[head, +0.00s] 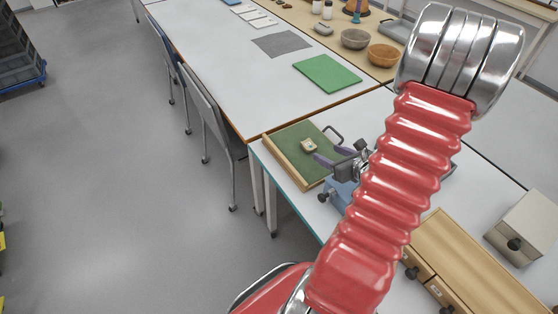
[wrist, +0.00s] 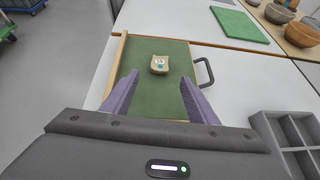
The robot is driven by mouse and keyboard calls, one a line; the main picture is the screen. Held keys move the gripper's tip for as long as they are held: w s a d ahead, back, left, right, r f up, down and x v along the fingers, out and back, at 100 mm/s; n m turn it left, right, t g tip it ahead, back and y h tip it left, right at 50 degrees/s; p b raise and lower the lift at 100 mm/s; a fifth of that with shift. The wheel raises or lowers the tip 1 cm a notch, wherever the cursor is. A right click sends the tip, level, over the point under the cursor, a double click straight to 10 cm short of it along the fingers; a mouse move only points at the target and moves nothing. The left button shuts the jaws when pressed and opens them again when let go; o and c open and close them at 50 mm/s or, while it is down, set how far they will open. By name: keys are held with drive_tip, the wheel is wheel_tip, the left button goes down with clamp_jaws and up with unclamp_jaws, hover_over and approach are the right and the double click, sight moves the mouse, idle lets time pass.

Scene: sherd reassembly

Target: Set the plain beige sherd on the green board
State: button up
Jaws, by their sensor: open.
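A small beige sherd (wrist: 160,70) with a pale and teal mark on its upper face lies in a green-lined tray (wrist: 150,48). It also shows in the head view (head: 309,145), in the tray (head: 281,165) on the near table. My gripper (wrist: 161,80) is open, its two purple fingers spread on the near side of the sherd, with nothing between them. In the head view my gripper (head: 318,156) is over the tray, close to the sherd. I cannot tell its height. The bright green board (head: 327,73) lies flat and bare on the far table, also in the wrist view (wrist: 240,25).
The tray has a wooden edge and a dark handle (wrist: 205,72). A grey divided box (wrist: 262,122) stands to the right. Bowls (head: 384,55) stand beyond the board, and a grey mat (head: 281,42) lies left of it. Wooden drawers (head: 470,265) are at the lower right.

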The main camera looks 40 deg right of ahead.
drive_tip(key=w+a+r+n+g+y, duration=0.1)
drive_tip(key=w+a+r+n+y, duration=0.2)
drive_tip(key=a+n, duration=0.45)
drive_tip(key=w+a+r+n+g+y, duration=0.15)
drive_tip(key=a+r+n, duration=0.3)
drive_tip(key=a, duration=0.55)
drive_tip(key=w+a+r+n+g+y, duration=0.1)
drive_tip(key=w+a+r+n+y, duration=0.1)
drive_tip(key=a+r+n+y, duration=0.5)
drive_tip(key=s+a+n+g+h, duration=0.2)
drive_tip(key=s+a+n, duration=0.15)
drive_tip(key=a, duration=0.25)
drive_tip(key=s+a+n+g+h, duration=0.2)
drive_tip(key=a+n, duration=0.3)
drive_tip(key=s+a+r+n+t+h, duration=0.1)
drive_tip(key=s+r+n+h, duration=0.4)
drive_tip(key=r+n, duration=0.3)
drive_tip(key=s+n, duration=0.1)
drive_tip(key=n, duration=0.1)
drive_tip(key=shift+a+r+n, duration=0.15)
drive_tip(key=shift+a+n, duration=0.2)
drive_tip(key=shift+c, duration=0.7)
